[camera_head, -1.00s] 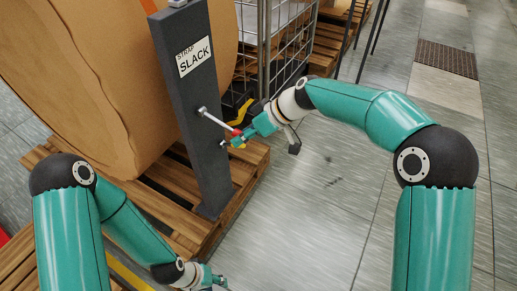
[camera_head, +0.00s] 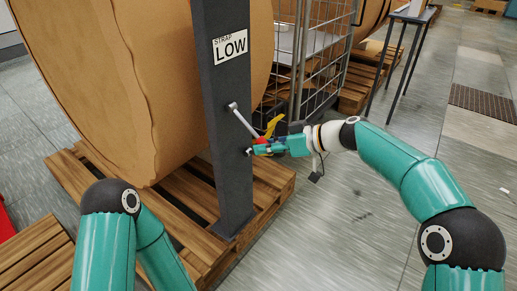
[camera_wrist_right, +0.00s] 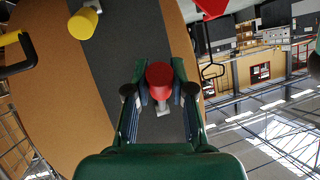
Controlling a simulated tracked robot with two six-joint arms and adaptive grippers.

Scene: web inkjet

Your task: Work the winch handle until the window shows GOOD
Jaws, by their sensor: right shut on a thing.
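The dark winch post (camera_head: 226,178) stands upright beside a large brown roll on a pallet. Its window (camera_head: 230,46) reads STRAP LOW. The metal winch handle (camera_head: 241,119) slants down and right from its pivot on the post to a red knob (camera_head: 261,141). My right gripper (camera_head: 263,148) is shut on the red knob. In the right wrist view the red knob (camera_wrist_right: 159,78) sits between the two fingers. My left arm shows at the lower left, but its gripper is out of view.
The big brown roll (camera_head: 130,80) rests on a wooden pallet (camera_head: 190,205) behind and around the post's foot. A wire cage (camera_head: 325,65) stands behind my right gripper. A yellow knob (camera_wrist_right: 83,23) shows in the right wrist view. Open floor lies to the right.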

